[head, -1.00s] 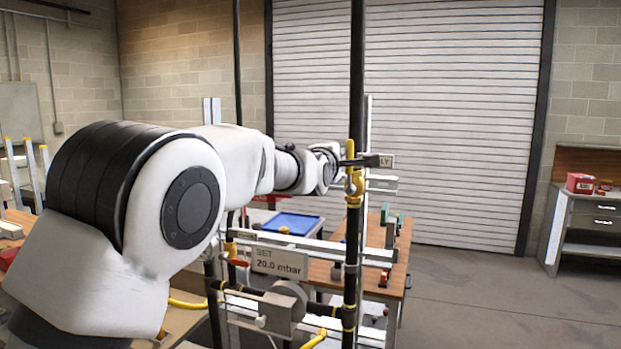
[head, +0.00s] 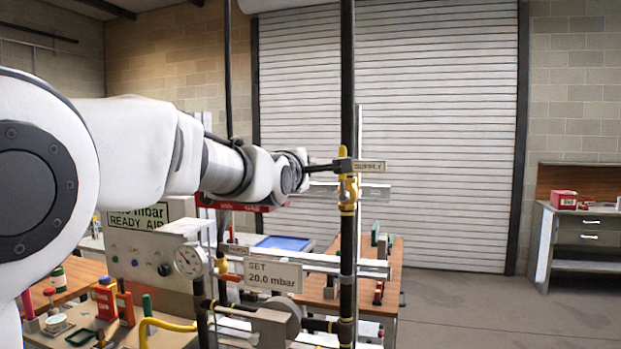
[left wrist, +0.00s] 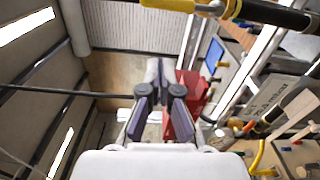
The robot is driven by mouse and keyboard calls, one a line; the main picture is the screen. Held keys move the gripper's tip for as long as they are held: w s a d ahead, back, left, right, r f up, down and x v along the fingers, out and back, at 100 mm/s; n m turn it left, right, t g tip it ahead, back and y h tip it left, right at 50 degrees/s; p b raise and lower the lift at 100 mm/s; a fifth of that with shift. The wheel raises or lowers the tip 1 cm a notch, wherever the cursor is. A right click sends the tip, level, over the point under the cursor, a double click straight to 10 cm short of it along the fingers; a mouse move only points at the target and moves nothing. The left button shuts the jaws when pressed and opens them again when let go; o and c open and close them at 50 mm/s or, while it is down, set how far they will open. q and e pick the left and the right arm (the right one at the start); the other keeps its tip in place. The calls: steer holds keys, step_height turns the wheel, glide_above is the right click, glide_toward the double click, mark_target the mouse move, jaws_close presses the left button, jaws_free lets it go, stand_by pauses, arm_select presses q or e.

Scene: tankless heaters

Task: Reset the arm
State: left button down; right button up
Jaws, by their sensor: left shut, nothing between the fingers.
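My white left arm comes in from the left in the head view. Its dark left gripper (head: 343,165) overlaps the upright black pipe in the picture, by the yellow valve (head: 348,190) and the SUPPLY label (head: 369,166). In the left wrist view the gripper's fingertips (left wrist: 158,68) are together with nothing between them. A yellow fitting on a black pipe (left wrist: 232,9) crosses the top of that view, apart from the fingertips. My right gripper is not in view.
A panel with a gauge (head: 188,262) and a SET 20.0 mbar sign (head: 272,275) stand below my arm. Open floor (head: 470,310) lies at right, before the roller shutter (head: 440,130).

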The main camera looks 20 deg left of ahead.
arm_select(q)
steer(key=w+a+f+g, duration=0.2)
steer(key=f, duration=1.2)
steer(key=w+a+f+g, duration=0.1)
steer(key=w+f+g, duration=0.15)
steer(key=f, duration=1.05)
steer(key=s+a+f+g, duration=0.1)
steer(key=s+f+g, duration=0.3)
steer(key=f, duration=1)
steer(key=s+a+f+g, duration=0.15)
steer(key=s+f, duration=0.55)
steer(key=f, duration=0.8)
steer(key=s+f+m+g, duration=0.3)
steer(key=s+f, duration=0.6)
steer(key=s, duration=0.3)
steer(key=s+f+m+g, duration=0.3)
steer(key=s+f, duration=0.6)
steer(key=s, duration=0.3)
steer(key=s+m+g, duration=0.2)
steer(key=s+m, duration=1)
steer(key=s, duration=0.3)
steer(key=shift+s+a+r, duration=0.15)
steer(key=shift+s+a, duration=0.15)
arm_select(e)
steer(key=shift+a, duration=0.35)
